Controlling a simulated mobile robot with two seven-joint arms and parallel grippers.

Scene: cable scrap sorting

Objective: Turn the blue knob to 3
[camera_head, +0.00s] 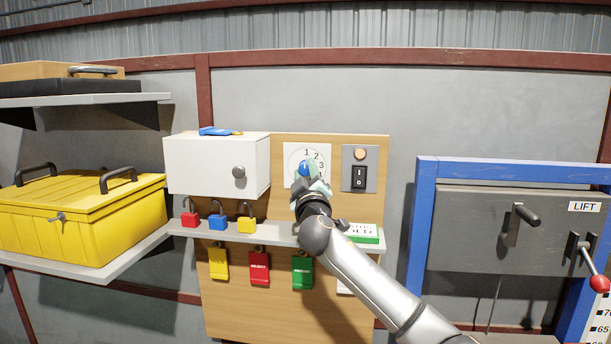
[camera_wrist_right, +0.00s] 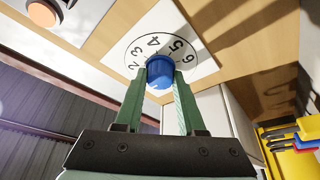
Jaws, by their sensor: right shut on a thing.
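The blue knob (camera_head: 305,168) sits on a white dial plate (camera_head: 291,152) with numbers around it, on the wooden panel. In the head view the numbers 1, 2 and 3 show above and right of it, and my gripper hides part of it. My right gripper (camera_head: 314,181) is at the knob. In the right wrist view its two green fingers (camera_wrist_right: 160,76) are shut on either side of the knob (camera_wrist_right: 160,68). That view shows the numbers 2 to 6 on the dial plate (camera_wrist_right: 196,42). I cannot tell which number the knob points to. My left gripper is not in view.
A switch plate (camera_head: 347,152) with an orange lamp and black rocker is right of the dial. A white cabinet (camera_head: 205,165) is left. Below, a narrow shelf (camera_head: 270,238) holds padlocks and a green-edged sign (camera_head: 364,233). A blue-framed lift (camera_head: 425,220) stands right.

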